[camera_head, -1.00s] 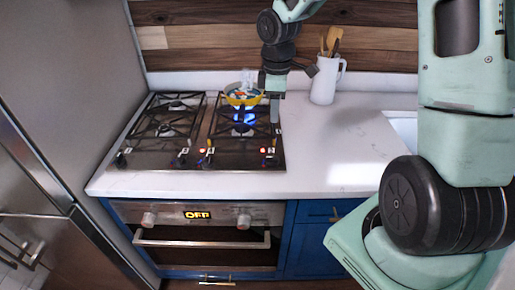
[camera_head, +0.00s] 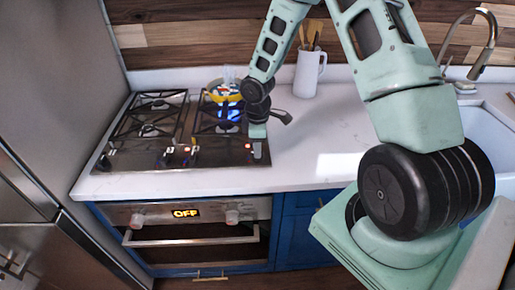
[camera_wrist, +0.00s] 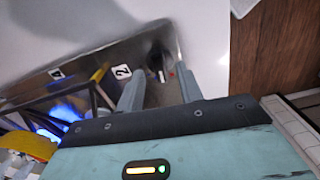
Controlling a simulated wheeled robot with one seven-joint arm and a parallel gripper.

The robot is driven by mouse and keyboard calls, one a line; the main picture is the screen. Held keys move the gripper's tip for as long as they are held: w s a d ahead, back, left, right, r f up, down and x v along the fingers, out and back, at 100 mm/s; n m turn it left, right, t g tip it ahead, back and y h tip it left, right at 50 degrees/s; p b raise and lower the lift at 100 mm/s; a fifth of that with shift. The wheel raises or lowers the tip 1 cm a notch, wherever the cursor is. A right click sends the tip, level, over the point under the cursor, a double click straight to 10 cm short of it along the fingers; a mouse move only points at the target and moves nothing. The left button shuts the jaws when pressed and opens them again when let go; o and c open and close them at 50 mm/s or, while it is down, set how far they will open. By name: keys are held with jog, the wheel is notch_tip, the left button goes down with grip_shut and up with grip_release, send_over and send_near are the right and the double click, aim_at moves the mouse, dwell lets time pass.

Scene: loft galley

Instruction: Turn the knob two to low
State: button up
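In the head view my gripper (camera_head: 257,150) points down at the stove's front right corner and hides this knob. The gas stove (camera_head: 215,182) has other knobs along its front.
A yellow pan (camera_head: 223,91) with food sits on the back right burner, close behind my arm. A white pitcher (camera_head: 308,75) with wooden utensils stands right of it. The counter (camera_head: 320,140) right of the stove is clear. An oven (camera_head: 195,240) reading "OFF" is below.

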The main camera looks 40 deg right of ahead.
jog(key=shift+f, duration=0.9)
grip_shut()
jog(key=shift+m, duration=0.3)
jog(key=m+b, duration=0.1)
jog(key=m, duration=0.2)
jog(key=shift+m+b, duration=0.35)
jog(key=shift+m, duration=0.05)
jog(key=m+b, duration=0.1)
jog(key=m, duration=0.4)
jog(key=shift+b, duration=0.3)
jog(key=shift+m, duration=0.3)
